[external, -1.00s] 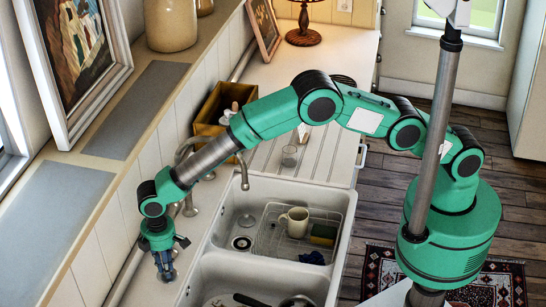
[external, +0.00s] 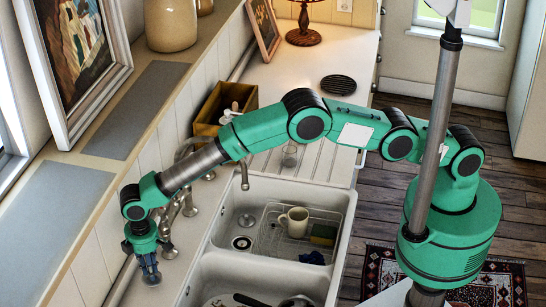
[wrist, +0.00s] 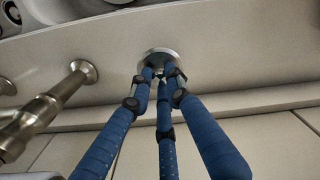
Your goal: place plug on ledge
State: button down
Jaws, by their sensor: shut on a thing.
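My gripper (external: 151,279) is over the pale strip behind the sink, close to the panelled wall and left of the taps. In the wrist view its blue fingers (wrist: 161,76) are closed together on the plug (wrist: 160,54), a round, shiny metal disc. The fingers partly cover the disc. The plug cannot be made out in the external view. Whether it touches the surface below is unclear. A raised ledge (external: 52,218) with grey slabs runs along the wall at left, above and beside my gripper.
The taps (external: 168,224) stand right of my gripper, and a tap base (wrist: 82,70) is close at left in the wrist view. The double sink (external: 226,225) holds a rack with a mug (external: 294,221). A picture frame (external: 75,60) leans on the ledge.

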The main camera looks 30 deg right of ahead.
jog(key=shift+f, duration=1.75)
jog(key=shift+f, duration=0.1)
jog(key=c, duration=1.7)
grip_release()
jog(key=shift+o, duration=0.2)
notch_tip(320, 180, up, 12)
jog(key=shift+r, duration=0.1)
